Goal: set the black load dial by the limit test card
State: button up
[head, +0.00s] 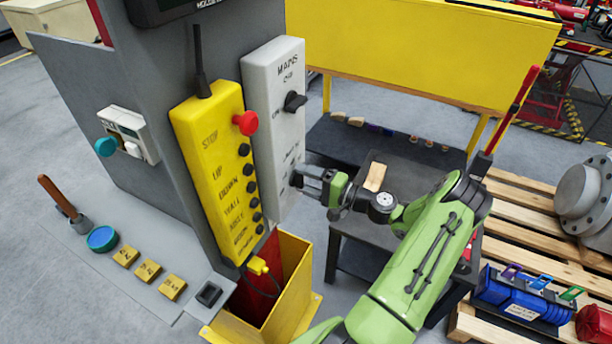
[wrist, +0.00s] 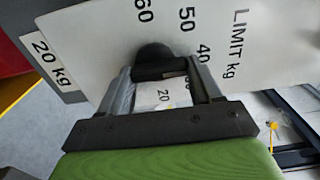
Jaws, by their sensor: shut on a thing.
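The black load dial (wrist: 153,58) sits on a white panel marked LIMIT kg (wrist: 225,45) in the wrist view. My gripper (wrist: 160,76) is shut on the dial, one finger at each side. The figures 60, 50 and 40 show above and beside the dial, and 20 shows between my fingers. Which figure the dial points to is not clear. A white card reading 20 kg (wrist: 49,60) is at the left on grey. In the head view my gripper (head: 304,177) is at the lower part of the white box (head: 268,85), and largely hides the dial.
A yellow pendant (head: 215,165) with a red button hangs left of the white box. The box also bears a black MAINS knob (head: 294,102). A yellow open bin (head: 285,290) stands below. A dark table (head: 400,175) stands behind my arm.

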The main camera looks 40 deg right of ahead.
jog(key=shift+f+m+p, duration=0.2)
jog(key=shift+m+p, duration=0.75)
jog(key=shift+m, duration=2.05)
jog(key=shift+f+m+p, duration=0.15)
jog(key=shift+m+p, duration=0.8)
jog(key=shift+m, duration=2.05)
jog(key=shift+f+m+p, duration=0.2)
jog(key=shift+m+p, duration=0.75)
jog(key=shift+m, duration=2.05)
jog(key=o, duration=1.1)
jog(key=shift+c, duration=0.2)
jog(key=shift+s, duration=0.15)
jog(key=b+v, duration=0.2)
jog(key=v, duration=1.3)
jog(key=shift+s, duration=0.3)
